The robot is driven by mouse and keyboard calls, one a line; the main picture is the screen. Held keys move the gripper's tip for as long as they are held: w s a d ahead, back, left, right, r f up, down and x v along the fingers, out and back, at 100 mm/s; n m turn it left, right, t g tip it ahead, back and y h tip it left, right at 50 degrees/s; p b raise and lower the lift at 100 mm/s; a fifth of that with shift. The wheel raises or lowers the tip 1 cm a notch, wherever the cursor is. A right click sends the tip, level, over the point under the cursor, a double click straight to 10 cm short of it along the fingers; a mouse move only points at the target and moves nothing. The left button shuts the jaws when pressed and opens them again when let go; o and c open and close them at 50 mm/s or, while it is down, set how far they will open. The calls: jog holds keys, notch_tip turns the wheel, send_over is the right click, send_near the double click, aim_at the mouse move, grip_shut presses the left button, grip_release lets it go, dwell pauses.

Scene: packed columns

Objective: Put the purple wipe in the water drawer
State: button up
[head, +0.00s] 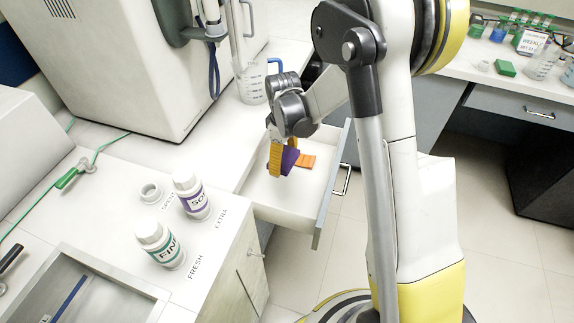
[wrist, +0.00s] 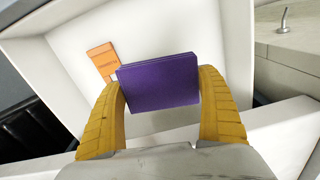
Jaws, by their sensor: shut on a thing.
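My gripper (wrist: 162,100) has yellow fingers and is shut on the purple wipe (wrist: 158,82), a flat purple block between the two fingertips in the wrist view. In the head view the purple wipe (head: 289,160) shows partly behind the yellow finger. It is held over the open white drawer (head: 275,206). An orange packet (head: 306,161) lies in that drawer, and it also shows in the wrist view (wrist: 103,62) on the drawer floor, left of the wipe. I cannot read a water label on the drawer. The gap between wipe and drawer floor is hard to tell.
A clear measuring jug (head: 251,85) stands on the counter behind the drawer. Two labelled bottles, one purple-banded (head: 193,196) and one green-banded (head: 159,244), stand on the near counter. The drawer's front panel (head: 331,190) stands out over the floor.

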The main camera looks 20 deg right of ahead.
jog(key=shift+w+f+n, duration=0.35)
jog(key=shift+f+n, duration=0.15)
jog(key=b, duration=0.3)
send_over(284, 181)
jog(key=shift+n, duration=0.3)
notch_tip(284, 181, down, 6)
jog(key=shift+f, duration=0.25)
jog(key=shift+f+b, duration=0.65)
jog(key=shift+f, duration=1.25)
jog(key=shift+f, duration=0.15)
jog(key=o, duration=1)
jog(key=shift+o, duration=0.2)
